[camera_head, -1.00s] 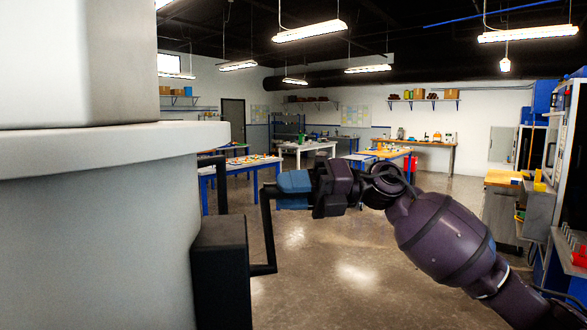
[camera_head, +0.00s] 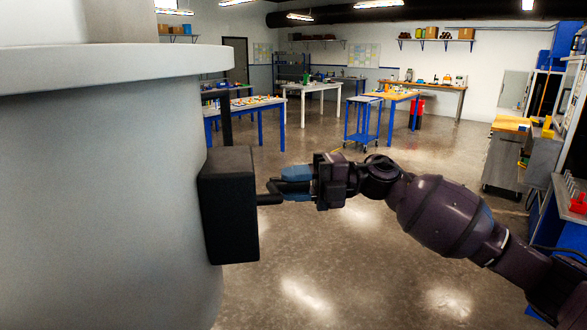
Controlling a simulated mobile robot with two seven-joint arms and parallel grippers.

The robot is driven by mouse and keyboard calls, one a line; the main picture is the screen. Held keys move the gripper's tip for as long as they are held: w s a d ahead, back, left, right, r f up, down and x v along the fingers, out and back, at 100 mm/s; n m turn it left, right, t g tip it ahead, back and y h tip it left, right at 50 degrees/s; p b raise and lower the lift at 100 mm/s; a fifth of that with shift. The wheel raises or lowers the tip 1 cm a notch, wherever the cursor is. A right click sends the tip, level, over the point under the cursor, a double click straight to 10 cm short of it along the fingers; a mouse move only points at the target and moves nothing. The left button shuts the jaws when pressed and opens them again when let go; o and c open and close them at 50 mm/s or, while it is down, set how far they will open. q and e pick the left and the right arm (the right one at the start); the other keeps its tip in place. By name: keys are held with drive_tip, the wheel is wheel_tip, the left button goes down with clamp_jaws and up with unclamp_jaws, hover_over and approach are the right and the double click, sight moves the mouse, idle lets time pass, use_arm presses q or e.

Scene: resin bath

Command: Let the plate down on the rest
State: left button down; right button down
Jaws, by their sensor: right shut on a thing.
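My right gripper (camera_head: 277,188) reaches in from the right, its blue fingers shut on a short black bar (camera_head: 268,199). The bar juts from a black block (camera_head: 229,205) at the side of a large, pale grey round body (camera_head: 100,190). That body has a wide rim (camera_head: 110,68) and fills the left of the view. I cannot tell which part of it is the plate. The rest cannot be made out. My left gripper is not in view.
Open floor (camera_head: 340,265) lies below and beyond my right arm. A blue cart (camera_head: 362,122) and work tables, one a white table (camera_head: 313,88), stand farther back. A grey cabinet (camera_head: 503,160) and a bench line the right side.

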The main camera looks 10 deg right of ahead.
drive_tip(key=shift+s+f, duration=0.25)
drive_tip(key=shift+f, duration=0.25)
drive_tip(key=shift+s+f, duration=0.2)
drive_tip(key=shift+f, duration=0.4)
drive_tip(key=c, duration=0.8)
unclamp_jaws()
drive_tip(key=shift+c, duration=0.2)
drive_tip(key=d+b, duration=0.2)
drive_tip(key=d, duration=0.8)
drive_tip(key=shift+s+d, duration=0.35)
drive_tip(key=shift+s, duration=0.05)
